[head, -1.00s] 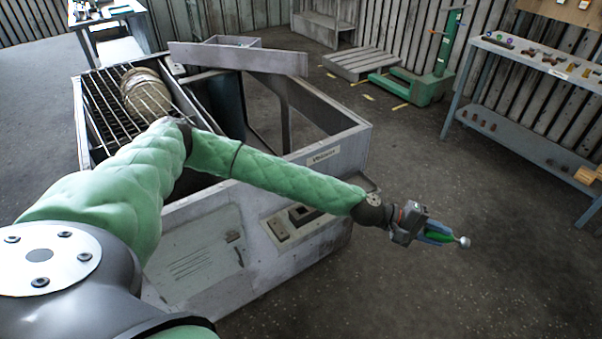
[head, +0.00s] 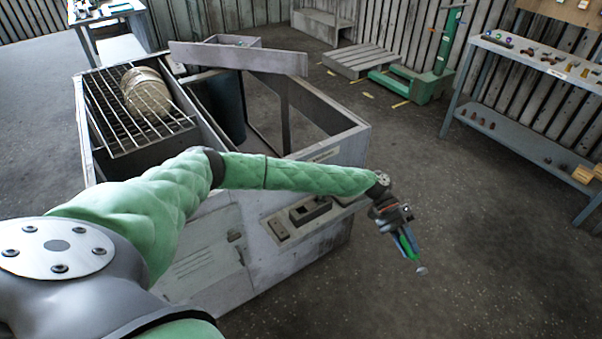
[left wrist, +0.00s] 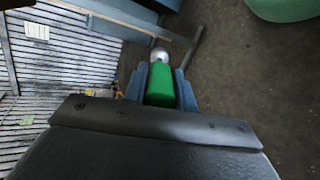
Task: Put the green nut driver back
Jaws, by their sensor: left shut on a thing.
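My left gripper (head: 409,246) is shut on the green nut driver (head: 405,243) and holds it over open floor, to the right of the blower housing's near right corner. In the head view the driver points down and slightly right, its pale tip (head: 421,270) beyond the fingers. In the left wrist view, the green handle of the nut driver (left wrist: 160,86) sits between the two blue fingers (left wrist: 160,90), with the silver end past them. My right gripper is not in view.
The grey blower housing (head: 240,215) fills the middle, with a wire grate (head: 110,100) on top. A workbench (head: 545,57) with tools and a lower shelf (head: 530,143) stands at the right. A green hand truck (head: 425,88) and pallet (head: 358,63) stand behind. The floor between housing and workbench is clear.

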